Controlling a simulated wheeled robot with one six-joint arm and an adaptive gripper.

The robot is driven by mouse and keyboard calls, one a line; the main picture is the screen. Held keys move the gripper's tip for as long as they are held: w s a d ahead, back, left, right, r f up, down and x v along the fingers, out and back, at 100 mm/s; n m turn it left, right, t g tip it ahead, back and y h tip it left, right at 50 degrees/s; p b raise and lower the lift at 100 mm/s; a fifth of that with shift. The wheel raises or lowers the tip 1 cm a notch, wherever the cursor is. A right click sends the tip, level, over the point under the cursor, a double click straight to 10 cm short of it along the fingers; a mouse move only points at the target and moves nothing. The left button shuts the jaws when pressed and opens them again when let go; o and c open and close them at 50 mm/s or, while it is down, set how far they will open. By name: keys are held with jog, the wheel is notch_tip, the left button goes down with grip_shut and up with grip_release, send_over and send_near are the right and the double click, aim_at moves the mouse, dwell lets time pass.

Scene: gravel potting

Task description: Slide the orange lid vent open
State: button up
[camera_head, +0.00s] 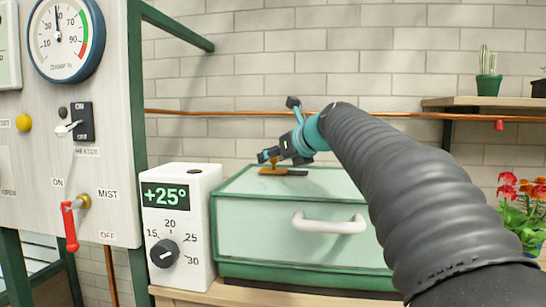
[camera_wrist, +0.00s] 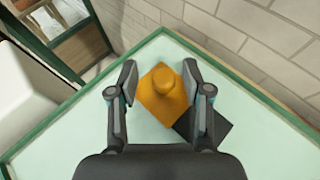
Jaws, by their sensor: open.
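The orange lid vent (camera_wrist: 152,108) is a flat orange plate with a round orange knob (camera_wrist: 163,80) on top. It lies on the pale green lid (camera_wrist: 75,130) of a green-framed box, and shows in the head view (camera_head: 272,172) too. A dark patch (camera_wrist: 212,132) shows beside the plate, at its lower right in the wrist view; I cannot tell whether it is the opening. My gripper (camera_wrist: 160,68) is open, with one finger on each side of the knob and gaps visible between. In the head view my gripper (camera_head: 268,156) reaches down over the vent.
A white thermostat box (camera_head: 182,195) stands just left of the green box. A white handle (camera_head: 330,223) sticks out from the box front. A brick wall (camera_head: 350,60) with a copper pipe (camera_head: 220,113) is close behind. Red flowers (camera_head: 522,190) stand at the right.

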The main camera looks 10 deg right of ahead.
jog(key=shift+s+d, duration=0.1)
jog(key=v, duration=1)
jog(key=shift+s+d+r, duration=0.15)
jog(key=shift+s+r, duration=0.05)
jog(key=shift+s+d+r, duration=0.15)
jog(key=shift+s+r, duration=0.05)
jog(key=shift+s, duration=0.35)
